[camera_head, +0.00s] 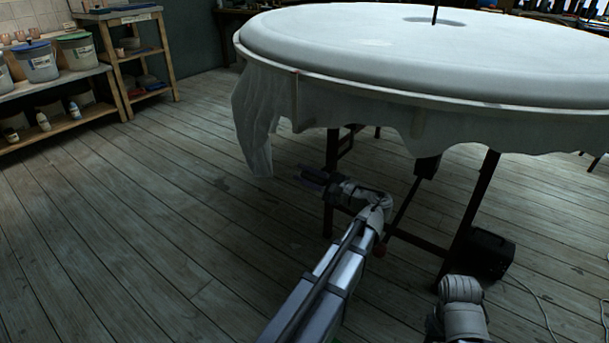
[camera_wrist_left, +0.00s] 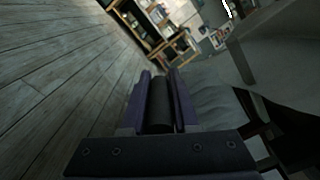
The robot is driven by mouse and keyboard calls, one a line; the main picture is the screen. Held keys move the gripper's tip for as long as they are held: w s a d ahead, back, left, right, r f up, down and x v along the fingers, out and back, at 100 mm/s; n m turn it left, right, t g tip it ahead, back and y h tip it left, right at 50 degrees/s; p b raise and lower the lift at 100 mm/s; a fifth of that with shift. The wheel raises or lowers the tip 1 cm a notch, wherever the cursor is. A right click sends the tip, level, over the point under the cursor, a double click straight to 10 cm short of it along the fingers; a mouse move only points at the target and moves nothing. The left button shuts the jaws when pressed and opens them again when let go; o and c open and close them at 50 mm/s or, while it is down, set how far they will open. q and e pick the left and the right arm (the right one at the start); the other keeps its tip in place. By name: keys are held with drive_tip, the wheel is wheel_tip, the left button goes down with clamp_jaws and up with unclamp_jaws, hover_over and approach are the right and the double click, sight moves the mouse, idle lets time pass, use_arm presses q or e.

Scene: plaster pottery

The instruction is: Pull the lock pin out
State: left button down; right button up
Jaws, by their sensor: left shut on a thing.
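My left gripper (camera_head: 310,177) is below the rim of the large white round table (camera_head: 292,62), beside its hanging cloth. In the left wrist view, the gripper's purple fingers (camera_wrist_left: 160,76) are shut on a dark cylinder, which looks like the lock pin (camera_wrist_left: 160,105). The pin lies lengthwise between the fingers. I see no table part touching its far end there. In the head view the pin is too small and dark to make out. Part of my right arm shows at the bottom right; its gripper is not in view.
White cloth (camera_head: 256,120) hangs from the table rim. Dark table legs (camera_head: 472,205) stand just right of my left gripper, with a black box (camera_head: 488,254) and cable on the floor. Shelves with buckets (camera_head: 38,62) are at the far left. The plank floor between is clear.

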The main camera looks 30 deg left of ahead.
use_arm(q)
drive_tip(key=shift+s+f, duration=0.1)
drive_tip(key=shift+f, duration=0.15)
drive_tip(key=c, duration=0.7)
unclamp_jaws()
drive_tip(key=d, duration=0.8)
drive_tip(key=shift+s, duration=0.25)
